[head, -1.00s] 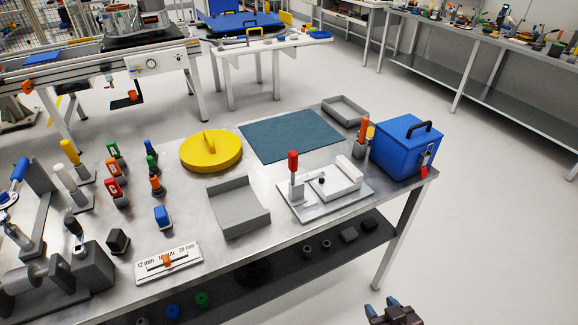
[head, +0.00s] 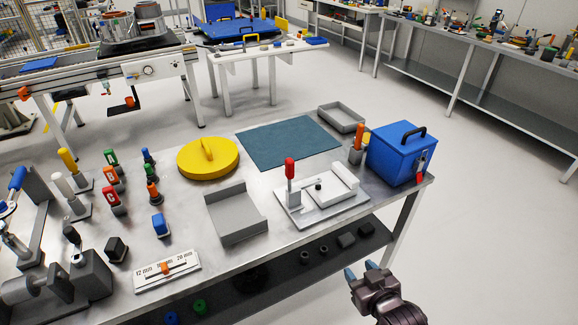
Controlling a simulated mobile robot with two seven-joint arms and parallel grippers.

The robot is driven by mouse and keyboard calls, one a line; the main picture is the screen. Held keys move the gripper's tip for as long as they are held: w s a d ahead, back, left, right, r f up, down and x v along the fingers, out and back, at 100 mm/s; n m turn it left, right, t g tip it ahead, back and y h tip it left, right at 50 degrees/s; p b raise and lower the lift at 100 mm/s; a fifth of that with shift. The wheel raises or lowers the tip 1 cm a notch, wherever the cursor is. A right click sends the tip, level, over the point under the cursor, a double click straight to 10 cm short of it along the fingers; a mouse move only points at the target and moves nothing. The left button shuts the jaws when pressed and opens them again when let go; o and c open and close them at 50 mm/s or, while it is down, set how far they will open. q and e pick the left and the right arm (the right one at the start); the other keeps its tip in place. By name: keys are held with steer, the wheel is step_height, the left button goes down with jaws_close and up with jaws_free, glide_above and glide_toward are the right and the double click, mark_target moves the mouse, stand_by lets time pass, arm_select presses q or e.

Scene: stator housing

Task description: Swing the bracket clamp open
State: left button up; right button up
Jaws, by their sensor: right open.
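A clamp with an upright red handle (head: 290,169) stands at the left end of a pale fixture plate (head: 318,213) on the near right part of the metal table. A white L-shaped block (head: 341,181) with a small black knob sits on the plate beside the clamp. Whether the clamp presses on the block is too small to tell. My right gripper (head: 360,269) is open and empty, in front of the table's near edge, below and to the right of the fixture. My left gripper is not in view.
A blue box (head: 399,152) and an orange-handled tool (head: 358,143) stand right of the fixture. A grey tray (head: 236,220) lies to its left, a teal mat (head: 289,142) behind. Black parts lie on the shelf below. Open floor is at right.

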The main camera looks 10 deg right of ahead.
mark_target(292, 170)
steer(key=w+a+r+n+t+y+p, duration=0.1)
steer(key=w+a+r+t+y, duration=0.1)
steer(key=w+a+r, duration=0.35)
steer(key=w+a+r+t+y+p, duration=0.1)
steer(key=w+a+r+t+y, duration=0.15)
steer(key=w+r, duration=0.65)
steer(key=shift+g+h, duration=0.35)
steer(key=shift+h, duration=0.1)
steer(key=x, duration=1.1)
steer(key=shift+a+f, duration=0.15)
steer(key=shift+f, duration=0.2)
jaws_close()
